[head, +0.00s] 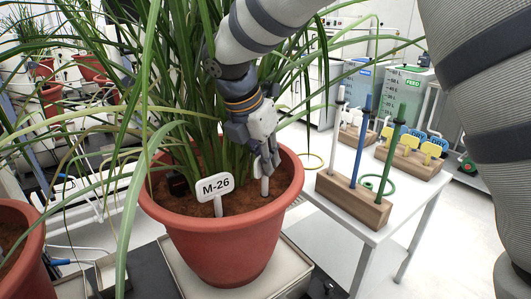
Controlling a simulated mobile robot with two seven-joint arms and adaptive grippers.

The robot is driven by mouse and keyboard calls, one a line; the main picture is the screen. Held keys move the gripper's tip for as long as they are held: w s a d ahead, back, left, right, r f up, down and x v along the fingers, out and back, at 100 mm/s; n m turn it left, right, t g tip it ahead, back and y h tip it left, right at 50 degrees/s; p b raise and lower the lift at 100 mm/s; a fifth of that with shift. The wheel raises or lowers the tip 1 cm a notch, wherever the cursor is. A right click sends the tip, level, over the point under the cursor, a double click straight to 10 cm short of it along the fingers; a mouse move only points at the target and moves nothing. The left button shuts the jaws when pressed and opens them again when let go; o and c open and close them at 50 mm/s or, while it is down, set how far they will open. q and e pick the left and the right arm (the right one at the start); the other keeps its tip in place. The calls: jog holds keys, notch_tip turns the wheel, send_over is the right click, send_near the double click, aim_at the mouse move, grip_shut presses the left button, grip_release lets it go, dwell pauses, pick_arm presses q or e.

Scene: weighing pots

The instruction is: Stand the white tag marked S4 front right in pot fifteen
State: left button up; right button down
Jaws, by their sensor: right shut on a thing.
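My right gripper (268,160) reaches down from the top over the front right of the large terracotta pot (228,250). It is shut on a pale tag (264,188), whose narrow lower part shows under the fingertips at the soil, inside the rim. The fingers hide the rest of the tag, and I cannot read a mark on it. I cannot tell how deep it stands in the soil. A white label reading M-26 (215,187) stands in the same soil to the left. No pot number shows. My left gripper is out of view.
Long leaves (150,100) hang around my arm and over the pot rim. The pot stands on a pale square platform (180,278). A wooden block (352,205) with white, blue and green rods stands on a side table at right. Another pot (22,250) is at left.

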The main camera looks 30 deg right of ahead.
jog(key=shift+f, duration=0.55)
jog(key=c, duration=1.6)
grip_release()
jog(key=v, duration=1.2)
